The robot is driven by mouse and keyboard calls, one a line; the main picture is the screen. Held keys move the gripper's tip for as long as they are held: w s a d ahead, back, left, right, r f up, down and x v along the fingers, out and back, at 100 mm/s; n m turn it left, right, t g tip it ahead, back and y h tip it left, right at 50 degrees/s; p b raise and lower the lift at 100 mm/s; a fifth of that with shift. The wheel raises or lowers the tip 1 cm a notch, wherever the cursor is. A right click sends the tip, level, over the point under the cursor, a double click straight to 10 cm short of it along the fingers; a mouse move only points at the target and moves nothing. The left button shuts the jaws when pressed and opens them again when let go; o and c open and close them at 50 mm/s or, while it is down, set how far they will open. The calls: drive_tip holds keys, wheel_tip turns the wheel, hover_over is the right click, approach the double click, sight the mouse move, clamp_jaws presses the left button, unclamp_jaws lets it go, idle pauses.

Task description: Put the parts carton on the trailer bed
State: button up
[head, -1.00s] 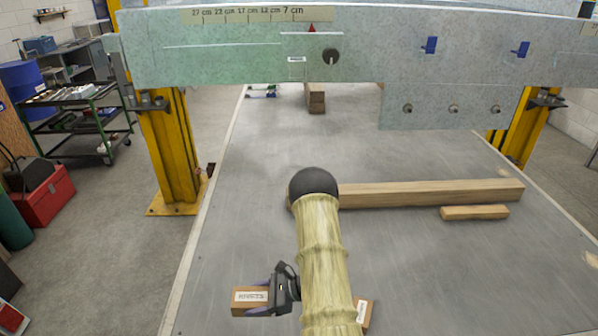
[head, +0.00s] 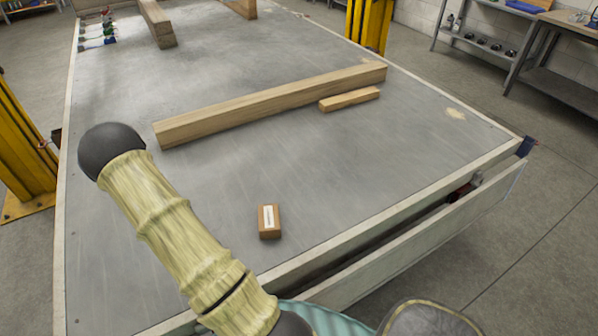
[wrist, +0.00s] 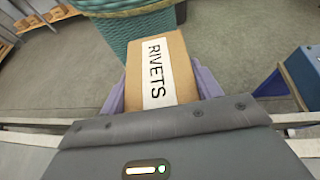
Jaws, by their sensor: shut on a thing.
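My gripper (wrist: 160,88) shows in the wrist view, with purple fingers on both sides of a brown carton (wrist: 178,55) labelled RIVETS. It is shut on this carton and holds it over the grey floor. In the head view my gripper and the held carton are out of sight; only my arm crosses the lower left. The grey trailer bed (head: 330,150) fills the middle of the head view. Another small brown carton (head: 262,226) with a white label lies on the bed near its front edge; its print is too small to read.
A long timber beam (head: 270,103) and a short wood block (head: 349,99) lie across the bed. Further timbers (head: 157,25) lie farther back. Yellow posts (head: 368,25) stand beside the bed. In the wrist view, a shelf with cartons is at upper left and a blue box (wrist: 307,72) at right.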

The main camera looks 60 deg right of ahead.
drive_tip(key=w+d+f+n+h+b, duration=0.1)
drive_tip(key=d+f+n+h+b, duration=0.1)
drive_tip(key=d+n+h+b, duration=0.3)
drive_tip(key=w+d+f+n+h+b, duration=0.2)
drive_tip(key=d+n+h+b, duration=0.2)
drive_tip(key=d+n+h, duration=0.3)
drive_tip(key=w+d+n+t+h+b, duration=0.5)
drive_tip(key=w+n+t, duration=0.4)
drive_tip(key=w, duration=0.3)
drive_tip(key=shift+r+t+h+b, duration=0.25)
drive_tip(key=shift+t+h+b, duration=0.25)
drive_tip(key=shift+h+b, duration=0.45)
drive_tip(key=shift+f+b, duration=0.8)
drive_tip(key=shift+f, duration=2.35)
drive_tip(key=shift+f+b, duration=0.5)
drive_tip(key=shift+f, duration=1.4)
